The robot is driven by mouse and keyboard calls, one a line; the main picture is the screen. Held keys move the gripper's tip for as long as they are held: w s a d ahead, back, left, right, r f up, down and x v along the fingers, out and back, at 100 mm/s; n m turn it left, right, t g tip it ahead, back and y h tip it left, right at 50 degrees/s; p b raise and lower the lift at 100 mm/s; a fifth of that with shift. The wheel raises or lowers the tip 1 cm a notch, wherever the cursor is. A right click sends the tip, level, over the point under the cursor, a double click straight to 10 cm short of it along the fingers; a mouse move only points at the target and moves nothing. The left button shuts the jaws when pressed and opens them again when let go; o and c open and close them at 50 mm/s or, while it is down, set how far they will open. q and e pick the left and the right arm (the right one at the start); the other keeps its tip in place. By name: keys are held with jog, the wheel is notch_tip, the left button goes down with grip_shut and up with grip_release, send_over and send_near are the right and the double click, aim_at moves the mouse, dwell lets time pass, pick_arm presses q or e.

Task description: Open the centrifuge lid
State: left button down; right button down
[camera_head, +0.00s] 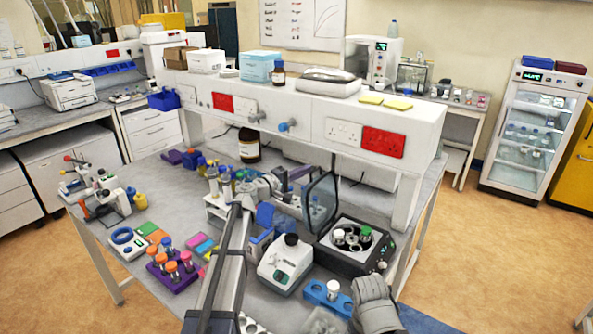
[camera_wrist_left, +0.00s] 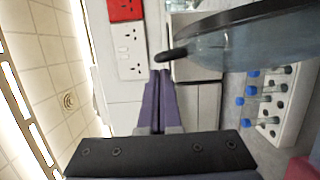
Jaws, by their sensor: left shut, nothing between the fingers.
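The centrifuge (camera_head: 342,262) is a dark box with a light top at the right of the bench, its round rotor chamber exposed. White-capped and green-capped tubes show in it. Its dark-framed, see-through lid (camera_head: 321,203) stands raised, close to upright, on the chamber's left side. In the left wrist view the lid (camera_wrist_left: 245,42) reaches in from the upper right. My right gripper does not show clearly.
A small white device with a black knob (camera_head: 286,264) stands left of the centrifuge. A blue tube rack (camera_head: 328,297) is in front. A white shelf (camera_head: 335,110) runs behind. Tube racks, including a purple one (camera_head: 173,272), crowd the bench left of my arm.

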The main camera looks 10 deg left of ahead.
pick_arm(q)
jog(key=shift+d, duration=0.25)
jog(key=d, duration=0.1)
jog(key=s+d+r+m+p, duration=0.1)
jog(key=p, duration=0.1)
jog(key=shift+s+d+r+m, duration=0.25)
jog(key=shift+d+m, duration=0.05)
jog(key=shift+d, duration=0.1)
jog(key=d, duration=0.1)
jog(key=s+d+m+p, duration=0.1)
jog(key=d, duration=0.1)
jog(key=d+m, duration=0.1)
jog(key=shift+s+d+g+y, duration=0.2)
jog(key=shift+s+g+y, duration=0.1)
jog(key=shift+y, duration=0.1)
jog(key=shift+w+r+p, duration=0.1)
jog(key=shift+p, duration=0.25)
